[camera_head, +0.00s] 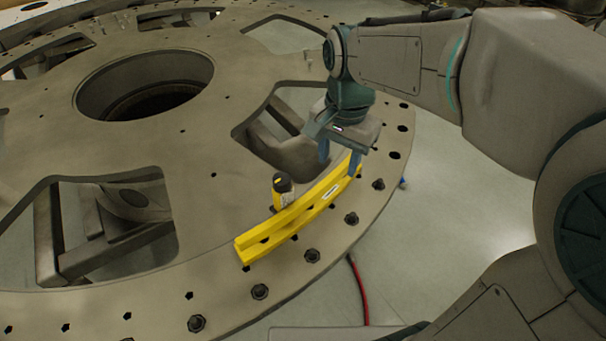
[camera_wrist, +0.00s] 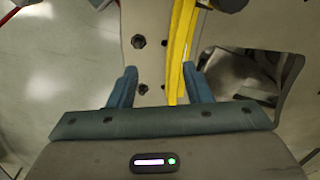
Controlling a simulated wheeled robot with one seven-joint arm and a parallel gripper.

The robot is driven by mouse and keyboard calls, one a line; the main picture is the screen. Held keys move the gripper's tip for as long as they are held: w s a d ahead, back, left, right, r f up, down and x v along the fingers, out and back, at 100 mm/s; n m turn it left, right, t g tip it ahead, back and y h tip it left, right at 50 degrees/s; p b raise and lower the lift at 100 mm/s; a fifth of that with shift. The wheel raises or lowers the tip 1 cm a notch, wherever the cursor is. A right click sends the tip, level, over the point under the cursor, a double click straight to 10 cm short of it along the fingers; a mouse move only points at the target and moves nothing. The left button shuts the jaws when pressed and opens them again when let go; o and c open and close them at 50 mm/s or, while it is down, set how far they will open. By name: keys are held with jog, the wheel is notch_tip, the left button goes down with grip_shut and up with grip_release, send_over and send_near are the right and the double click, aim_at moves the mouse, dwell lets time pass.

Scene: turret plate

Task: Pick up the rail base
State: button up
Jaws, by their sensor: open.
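The yellow rail base (camera_head: 262,238) is a long, slightly curved bar lying on the turret plate (camera_head: 215,215) near its outer rim. My gripper (camera_head: 340,157) points down at the bar's far right end, with its blue fingers apart. In the wrist view, the rail base (camera_wrist: 180,45) runs up between the fingers of my gripper (camera_wrist: 160,70), closer to the right finger. No grip on the bar shows. I cannot tell exactly how far the fingertips reach down beside it.
A small black-and-yellow device (camera_head: 283,190) stands on the plate close behind the bar's middle. Bolts (camera_head: 312,255) line the rim in front of the bar. A large cutout opens behind my gripper. A red cable (camera_head: 358,290) hangs below the rim.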

aim_at(316, 188)
jog(key=a+f, duration=0.1)
jog(key=f, duration=0.2)
jog(key=w+a+f+m, duration=0.1)
jog(key=f, duration=0.1)
jog(key=w+a+f+m, duration=0.1)
jog(key=f, duration=0.2)
jog(key=shift+w+a+f+g+b, duration=0.2)
jog(key=shift+a+f+g+b, duration=0.1)
jog(key=shift+f+b, duration=0.05)
jog(key=shift+s+f, duration=0.2)
jog(key=shift+f, duration=2.5)
grip_shut()
jog(key=shift+w+r, duration=0.1)
jog(key=shift+r, duration=0.1)
